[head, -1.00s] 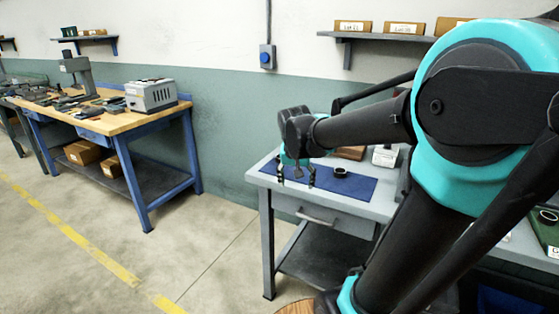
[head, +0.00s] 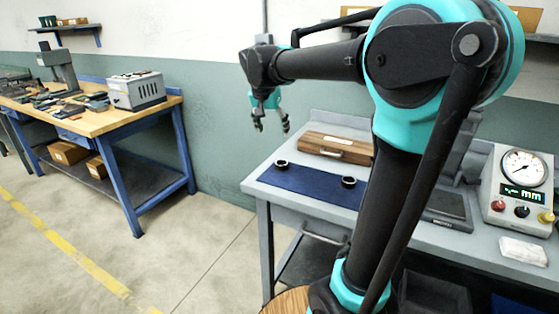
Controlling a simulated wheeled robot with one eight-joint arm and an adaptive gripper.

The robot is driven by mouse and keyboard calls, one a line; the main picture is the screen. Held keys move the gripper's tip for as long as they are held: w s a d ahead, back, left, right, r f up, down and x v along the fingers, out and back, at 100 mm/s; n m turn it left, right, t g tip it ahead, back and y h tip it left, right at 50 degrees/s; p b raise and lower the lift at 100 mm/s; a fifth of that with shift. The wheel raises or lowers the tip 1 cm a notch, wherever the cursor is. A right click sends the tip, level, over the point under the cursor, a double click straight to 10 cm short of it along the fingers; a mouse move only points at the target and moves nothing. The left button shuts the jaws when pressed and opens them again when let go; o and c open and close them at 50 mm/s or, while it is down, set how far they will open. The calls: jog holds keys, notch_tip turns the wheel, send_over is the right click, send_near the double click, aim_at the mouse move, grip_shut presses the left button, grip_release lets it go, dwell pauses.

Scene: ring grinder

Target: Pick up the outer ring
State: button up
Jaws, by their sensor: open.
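Two small dark rings lie apart on the blue mat (head: 312,187) on the grey bench. The left ring (head: 281,164) is near the mat's left back edge. The right ring (head: 348,182) is near the mat's middle right. Both look alike at this size, so I cannot tell which is the outer ring. My gripper (head: 271,127) hangs pointing down, open and empty, raised above the bench and a little to the left of and above the left ring in the picture. It touches neither ring.
A wooden case (head: 334,146) sits behind the mat. A dial gauge box (head: 517,185) with a digital display and a white cloth (head: 524,251) are at the right. My arm hides part of the bench. A wooden workbench (head: 100,120) stands at the left, with open floor between.

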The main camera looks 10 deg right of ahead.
jog(key=x, duration=1.2)
jog(key=shift+w+r, duration=0.1)
jog(key=shift+w, duration=0.05)
jog(key=shift+d+x, duration=0.15)
jog(key=shift+x, duration=1.25)
jog(key=shift+d+x, duration=0.1)
jog(key=shift+x, duration=1.3)
jog(key=shift+c, duration=0.5)
jog(key=c, duration=1.2)
